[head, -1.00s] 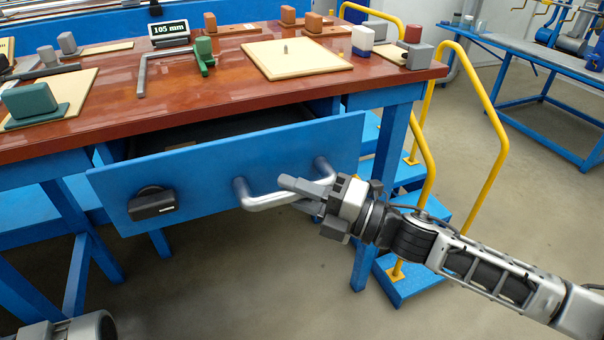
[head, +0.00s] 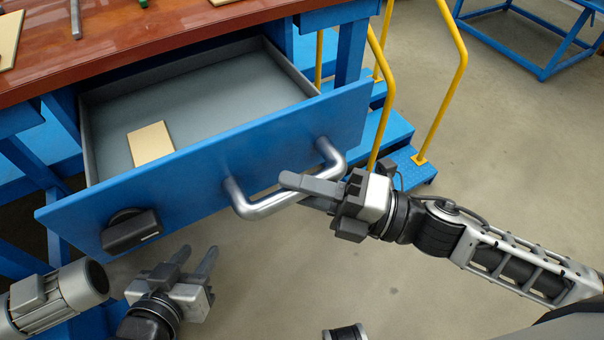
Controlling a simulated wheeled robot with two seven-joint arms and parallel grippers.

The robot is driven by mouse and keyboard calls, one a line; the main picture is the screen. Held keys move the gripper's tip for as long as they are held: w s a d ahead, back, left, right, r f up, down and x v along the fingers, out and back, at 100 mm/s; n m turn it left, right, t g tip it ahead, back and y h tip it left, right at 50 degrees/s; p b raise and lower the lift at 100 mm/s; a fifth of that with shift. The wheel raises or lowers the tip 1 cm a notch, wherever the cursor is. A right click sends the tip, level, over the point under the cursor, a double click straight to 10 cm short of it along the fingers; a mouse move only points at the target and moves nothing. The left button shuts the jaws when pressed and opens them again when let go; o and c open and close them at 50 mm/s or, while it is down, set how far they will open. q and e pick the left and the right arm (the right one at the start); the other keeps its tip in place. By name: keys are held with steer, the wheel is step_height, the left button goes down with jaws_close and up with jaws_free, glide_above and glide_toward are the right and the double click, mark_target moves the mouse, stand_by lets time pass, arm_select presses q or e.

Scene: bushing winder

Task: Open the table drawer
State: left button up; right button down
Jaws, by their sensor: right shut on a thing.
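The blue table drawer (head: 205,168) stands well out from under the table, and its grey inside shows. A silver bar handle (head: 265,207) runs across its front. My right gripper (head: 302,190) is shut on the handle, its fingers around the bar near the handle's right part. My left gripper (head: 198,275) is at the lower left, below and in front of the drawer front. Its two fingers are apart with nothing between them. The drawer front also carries a black latch or lock (head: 130,230) at its left.
A cream-coloured plate (head: 150,143) lies inside the drawer. The red-brown tabletop (head: 150,38) is above it. Blue steps (head: 385,130) with yellow rails (head: 450,85) stand to the right of the table. The floor in front of the drawer is clear.

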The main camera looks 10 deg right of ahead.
arm_select(q)
steer(key=shift+s+f, duration=0.1)
steer(key=shift+s, duration=0.05)
arm_select(e)
steer(key=c, duration=1.2)
jaws_free()
steer(key=shift+c, duration=0.2)
arm_select(q)
steer(key=shift+s+f, duration=0.15)
steer(key=shift+f, duration=0.05)
arm_select(e)
steer(key=v, duration=1.6)
arm_select(q)
steer(key=shift+w+r, duration=0.25)
arm_select(e)
steer(key=shift+r, duration=0.1)
